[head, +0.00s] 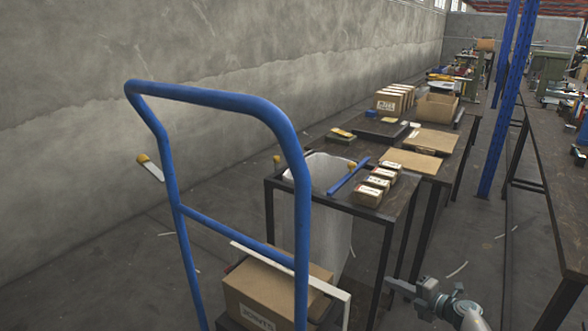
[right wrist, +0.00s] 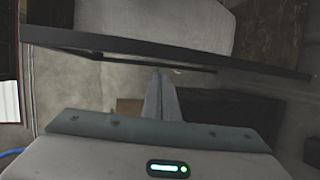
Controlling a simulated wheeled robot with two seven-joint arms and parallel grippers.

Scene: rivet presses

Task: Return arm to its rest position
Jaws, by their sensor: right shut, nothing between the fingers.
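My right gripper (head: 396,285) is at the lower right of the head view, beside the legs of the dark work table (head: 398,205) and below its top. Its fingers (right wrist: 165,85) are shut together with nothing between them in the right wrist view. The dark table frame (right wrist: 130,46) crosses that view just beyond the fingertips; I cannot tell the exact gap. My left gripper is in neither view.
A blue-framed trolley (head: 200,96) with a cardboard box (head: 262,293) stands in front. Small boxes (head: 368,193), a blue bar (head: 347,176) and a pale bin (head: 328,170) are at the table. A blue post (head: 497,130) and another bench (head: 560,170) stand right.

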